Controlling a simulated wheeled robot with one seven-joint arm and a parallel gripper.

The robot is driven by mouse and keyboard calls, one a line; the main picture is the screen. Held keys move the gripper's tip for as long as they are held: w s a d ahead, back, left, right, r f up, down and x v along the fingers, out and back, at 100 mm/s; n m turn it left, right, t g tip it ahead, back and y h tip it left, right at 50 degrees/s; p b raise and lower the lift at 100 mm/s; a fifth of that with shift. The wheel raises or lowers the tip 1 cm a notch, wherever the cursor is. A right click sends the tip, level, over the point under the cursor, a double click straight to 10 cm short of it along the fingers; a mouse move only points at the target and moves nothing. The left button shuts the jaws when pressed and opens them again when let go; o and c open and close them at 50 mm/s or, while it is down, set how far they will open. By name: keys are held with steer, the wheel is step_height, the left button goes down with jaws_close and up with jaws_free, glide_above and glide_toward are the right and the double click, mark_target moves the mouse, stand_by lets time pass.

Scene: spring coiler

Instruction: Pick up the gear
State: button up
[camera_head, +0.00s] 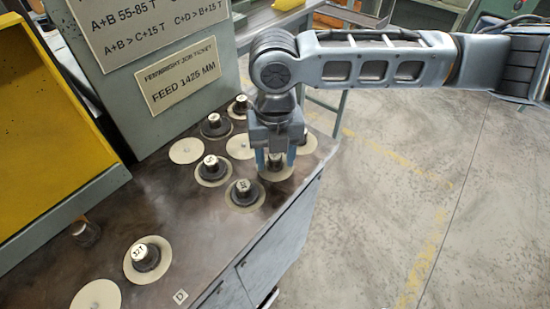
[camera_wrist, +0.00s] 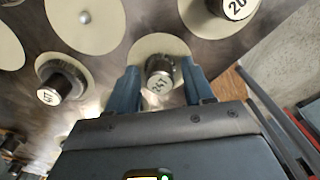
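A dark gear with a pale marked top, which seems to read 24T, stands on a cream disc at the bench's right side. In the wrist view this gear (camera_wrist: 160,74) is between my two blue fingers, with a narrow gap seeming to show on each side. In the head view the gear (camera_head: 275,166) is partly hidden by my fingers. My gripper (camera_head: 276,158) points down over it, and it also shows in the wrist view (camera_wrist: 159,76). It is open around the gear. Whether either finger touches it is hard to tell.
Other dark gears stand close by on cream discs, one (camera_head: 243,191) just left in front and one (camera_head: 212,168) further left. Another gear (camera_head: 145,256) stands near the front. Some discs are bare (camera_head: 187,150). A grey panel with signs (camera_head: 179,73) rises behind. The bench edge is close on the right.

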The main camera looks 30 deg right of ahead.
jaws_close()
steer(key=shift+r, duration=0.1)
stand_by(0.3)
steer(key=shift+r, duration=0.4)
steer(key=r, duration=0.2)
steer(key=d+r, duration=0.1)
steer(key=shift+s+d+r, duration=0.1)
steer(key=shift+s+r, duration=0.05)
steer(key=shift+r, duration=0.2)
steer(key=s+d+r+b, duration=0.1)
steer(key=s+d+r, duration=0.3)
steer(key=d, duration=0.5)
step_height(320, 180, up, 2)
steer(key=shift+d+r, duration=0.2)
steer(key=shift+d, duration=0.15)
